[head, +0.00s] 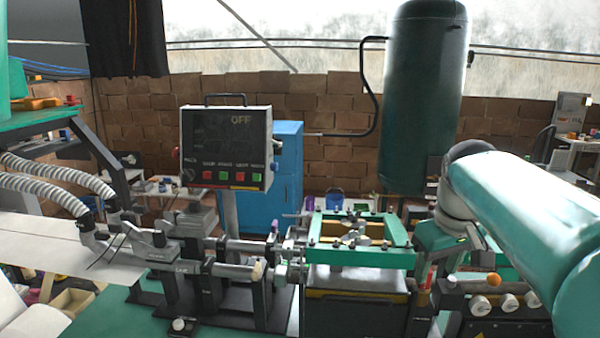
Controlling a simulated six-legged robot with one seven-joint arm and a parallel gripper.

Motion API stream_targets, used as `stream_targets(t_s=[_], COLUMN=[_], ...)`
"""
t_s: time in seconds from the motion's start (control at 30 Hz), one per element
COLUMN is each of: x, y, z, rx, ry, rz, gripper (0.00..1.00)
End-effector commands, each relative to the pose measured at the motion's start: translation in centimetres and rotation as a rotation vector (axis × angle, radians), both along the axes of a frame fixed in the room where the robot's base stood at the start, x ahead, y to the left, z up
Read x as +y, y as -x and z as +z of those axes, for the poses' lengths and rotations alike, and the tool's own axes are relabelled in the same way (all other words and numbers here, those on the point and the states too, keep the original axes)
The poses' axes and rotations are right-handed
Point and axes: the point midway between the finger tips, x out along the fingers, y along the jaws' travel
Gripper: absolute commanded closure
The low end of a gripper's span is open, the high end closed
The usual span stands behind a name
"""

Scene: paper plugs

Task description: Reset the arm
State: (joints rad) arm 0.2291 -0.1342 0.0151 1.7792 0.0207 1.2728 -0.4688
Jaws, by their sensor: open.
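My arm comes in from the right with a white and teal link and bends down at a grey wrist joint. My gripper (434,270) hangs below the wrist among machine parts, at the right end of a machine with a teal frame (360,257). It is open. Its fingertips are small and hard to separate from the dark parts behind, and I see nothing held in it. No paper plug can be made out.
A control panel (226,150) reading OFF stands on a post left of centre. A dark green tank (425,100) rises behind the machine. A blue cabinet (288,170) stands by the brick wall. Ribbed hoses (60,178) and a metal shaft assembly (230,268) fill the left side.

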Motion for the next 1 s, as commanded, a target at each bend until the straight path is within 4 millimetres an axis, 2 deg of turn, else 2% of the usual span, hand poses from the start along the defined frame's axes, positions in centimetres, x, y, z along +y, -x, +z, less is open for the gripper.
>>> stream_targets(t_s=[0.03,0.2,0.4,0.5,0.7,1.0], x=[1.3,4.5,7.3,8.2,8.8,8.8], y=[1.7,6.7,12.2,14.3,15.9,15.9], z=[-0.3,-2.4,-6.2,-8.1,-10.0,-10.0], rx=[-0.027,-0.109,-0.206,-0.242,-0.273,-0.272], ry=[-0.001,-0.022,-0.067,-0.092,-0.117,-0.117], rz=[-0.016,-0.088,-0.167,-0.198,-0.229,-0.230], gripper=[0.50,0.50,0.50,0.50,0.50,0.50])
